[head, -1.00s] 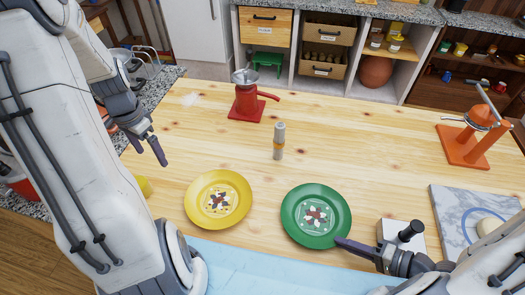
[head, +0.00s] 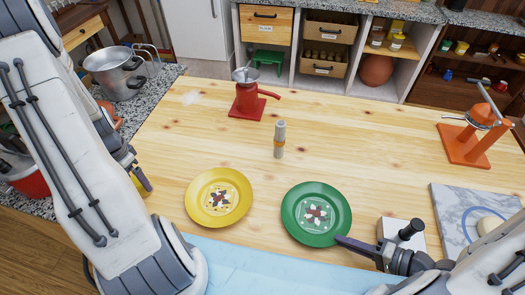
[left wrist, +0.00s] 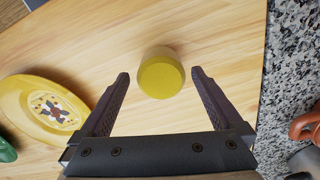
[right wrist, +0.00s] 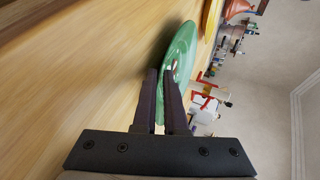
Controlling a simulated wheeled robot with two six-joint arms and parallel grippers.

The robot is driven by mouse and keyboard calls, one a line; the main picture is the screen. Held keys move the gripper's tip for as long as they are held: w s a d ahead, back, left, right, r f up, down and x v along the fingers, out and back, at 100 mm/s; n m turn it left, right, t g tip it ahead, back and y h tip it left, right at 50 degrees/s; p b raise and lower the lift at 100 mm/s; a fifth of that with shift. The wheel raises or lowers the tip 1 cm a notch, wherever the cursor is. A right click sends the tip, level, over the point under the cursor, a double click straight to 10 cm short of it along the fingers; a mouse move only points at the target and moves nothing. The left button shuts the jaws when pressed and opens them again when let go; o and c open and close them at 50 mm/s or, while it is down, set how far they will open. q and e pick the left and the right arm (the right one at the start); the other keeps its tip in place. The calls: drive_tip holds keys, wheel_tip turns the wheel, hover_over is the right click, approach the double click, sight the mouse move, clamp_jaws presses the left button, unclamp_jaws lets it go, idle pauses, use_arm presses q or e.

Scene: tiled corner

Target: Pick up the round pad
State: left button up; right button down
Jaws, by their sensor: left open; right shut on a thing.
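A yellow round pad (left wrist: 161,76) lies on the wooden table near its left edge. In the left wrist view it sits between and just beyond my open left fingers (left wrist: 160,85), not gripped. In the head view my left gripper (head: 142,178) hangs over that spot and mostly hides the pad. My right gripper (right wrist: 166,85) is shut on the rim of the green plate (right wrist: 183,55). In the head view my right gripper (head: 345,242) shows at the lower right edge of the green plate (head: 296,228).
A yellow plate (head: 192,205) lies right of the pad. A pepper mill (head: 279,140), a red grinder (head: 247,100), an orange press (head: 465,145) and a marble board (head: 450,205) stand around the table. A steel pot (head: 115,70) is on the counter at left.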

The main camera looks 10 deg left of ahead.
use_arm(q)
wheel_tip(320, 180, down, 3)
drive_tip(key=shift+a+f, duration=0.1)
drive_tip(key=shift+f, duration=0.1)
drive_tip(key=shift+c, duration=0.3)
drive_tip(key=c, duration=1.2)
drive_tip(key=shift+r, duration=5)
